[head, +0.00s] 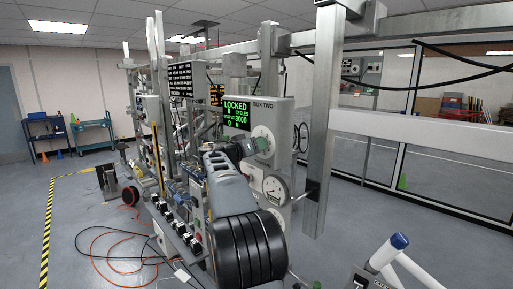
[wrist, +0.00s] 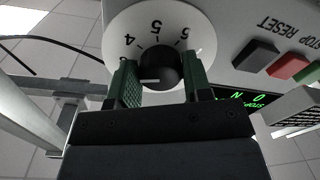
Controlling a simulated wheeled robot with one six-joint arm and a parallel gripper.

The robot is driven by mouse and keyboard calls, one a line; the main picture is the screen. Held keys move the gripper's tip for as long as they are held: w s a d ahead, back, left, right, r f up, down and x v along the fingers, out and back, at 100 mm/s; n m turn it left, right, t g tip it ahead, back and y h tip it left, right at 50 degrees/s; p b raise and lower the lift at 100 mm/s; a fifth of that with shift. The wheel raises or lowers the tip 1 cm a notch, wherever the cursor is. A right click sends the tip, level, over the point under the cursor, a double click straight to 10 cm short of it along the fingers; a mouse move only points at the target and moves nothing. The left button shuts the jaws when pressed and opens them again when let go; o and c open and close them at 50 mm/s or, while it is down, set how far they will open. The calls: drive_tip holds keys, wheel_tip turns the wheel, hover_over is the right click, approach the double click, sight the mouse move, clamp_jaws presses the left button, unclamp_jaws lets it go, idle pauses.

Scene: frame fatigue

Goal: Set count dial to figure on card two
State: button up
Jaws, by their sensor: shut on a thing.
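The count dial (head: 264,144) is a pale disc on the grey box marked BOX TWO. In the wrist view its white plate (wrist: 202,48) appears upside down, with 4, 5 and 6 readable near the top. Its dark knob (wrist: 161,64) has a white mark pointing left in that view. My gripper (head: 245,147) is at the dial, its green fingers (wrist: 160,79) on either side of the knob and shut on it. Part of the plate is hidden behind the fingers. I cannot make out a card marked two.
A screen (head: 236,115) reads LOCKED in green, with 3000 below. A round gauge (head: 276,189) sits under the dial. In the wrist view, a red button (wrist: 286,66) stands between a dark and a green one. A steel post (head: 326,120) rises at right.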

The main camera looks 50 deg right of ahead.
drive_tip(key=shift+r+n+g+y+p, duration=0.15)
drive_tip(key=shift+n+p, duration=0.3)
drive_tip(key=shift+n, duration=3.2)
drive_tip(key=shift+r+n+g+y+p, duration=0.15)
drive_tip(key=shift+n+p, duration=0.3)
drive_tip(key=shift+n, duration=3.2)
drive_tip(key=o, duration=0.9)
drive_tip(key=shift+a, duration=0.1)
drive_tip(key=a+b, duration=0.1)
drive_tip(key=a, duration=0.3)
drive_tip(key=a+b, duration=0.1)
drive_tip(key=a, duration=0.4)
drive_tip(key=a+b, duration=0.1)
drive_tip(key=a, duration=0.3)
drive_tip(key=shift+w+a+r+b, duration=0.3)
drive_tip(key=shift+w+r+b, duration=0.05)
drive_tip(key=shift+b, duration=0.05)
